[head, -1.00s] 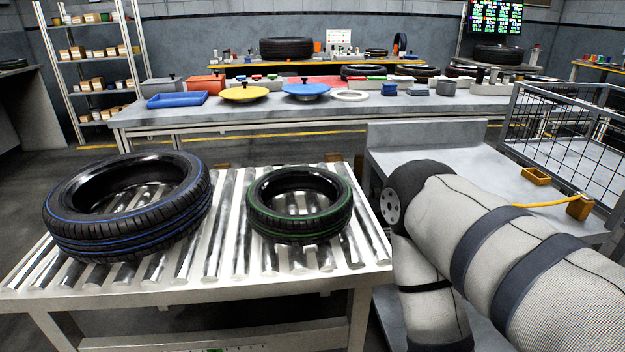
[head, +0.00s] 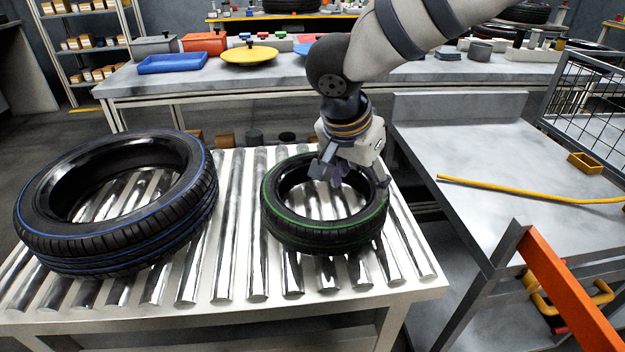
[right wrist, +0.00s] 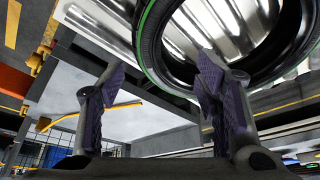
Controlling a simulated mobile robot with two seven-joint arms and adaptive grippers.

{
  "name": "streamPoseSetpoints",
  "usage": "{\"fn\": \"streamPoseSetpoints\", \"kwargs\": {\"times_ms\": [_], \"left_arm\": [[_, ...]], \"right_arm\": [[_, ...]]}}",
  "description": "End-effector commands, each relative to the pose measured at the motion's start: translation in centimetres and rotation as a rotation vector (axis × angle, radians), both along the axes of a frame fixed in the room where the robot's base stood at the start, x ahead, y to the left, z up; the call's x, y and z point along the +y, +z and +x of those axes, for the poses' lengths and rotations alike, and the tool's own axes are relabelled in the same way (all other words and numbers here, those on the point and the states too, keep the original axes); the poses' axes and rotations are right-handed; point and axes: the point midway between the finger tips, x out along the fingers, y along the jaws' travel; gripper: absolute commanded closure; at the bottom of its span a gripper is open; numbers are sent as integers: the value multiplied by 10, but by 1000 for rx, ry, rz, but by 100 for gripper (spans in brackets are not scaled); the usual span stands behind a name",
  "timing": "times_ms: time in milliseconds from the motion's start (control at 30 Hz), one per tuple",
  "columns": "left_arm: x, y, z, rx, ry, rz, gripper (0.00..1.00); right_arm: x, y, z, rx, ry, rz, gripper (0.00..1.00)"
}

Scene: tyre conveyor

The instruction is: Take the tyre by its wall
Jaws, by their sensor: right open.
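A smaller black tyre with a green line (head: 325,238) lies flat on the right part of the roller conveyor (head: 240,200). A larger black tyre with a blue line (head: 115,250) lies to its left. My right gripper (head: 328,172) is open above the smaller tyre, at the far right part of its rim. In the right wrist view, the green-lined tyre (right wrist: 150,60) is beyond the open fingers (right wrist: 160,78). One finger overlaps the tyre's inner side and the other is outside its wall. I cannot tell whether either finger touches it. My left gripper is not in view.
A grey bench (head: 490,175) with a yellow strip (head: 530,194) stands to the right, with a wire cage (head: 590,100) behind it. An orange bar (head: 565,285) rises at the lower right. A long table (head: 220,80) with trays and lids runs behind the conveyor.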

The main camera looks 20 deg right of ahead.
Motion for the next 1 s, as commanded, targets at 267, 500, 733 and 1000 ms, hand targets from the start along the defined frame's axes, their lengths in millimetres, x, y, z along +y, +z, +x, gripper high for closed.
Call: {"fn": "streamPoseSetpoints", "kwargs": {"times_ms": [267, 500, 733, 1000], "left_arm": [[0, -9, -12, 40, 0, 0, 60], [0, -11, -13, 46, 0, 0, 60], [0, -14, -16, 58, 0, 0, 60], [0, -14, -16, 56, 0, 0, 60]], "right_arm": [[-19, -57, 9, 10, -1, -4, 42], [-34, -90, 9, 8, 0, -6, 42], [-42, -113, 14, 3, -2, -2, 42], [-42, -111, 14, 1, -1, -2, 67]]}}
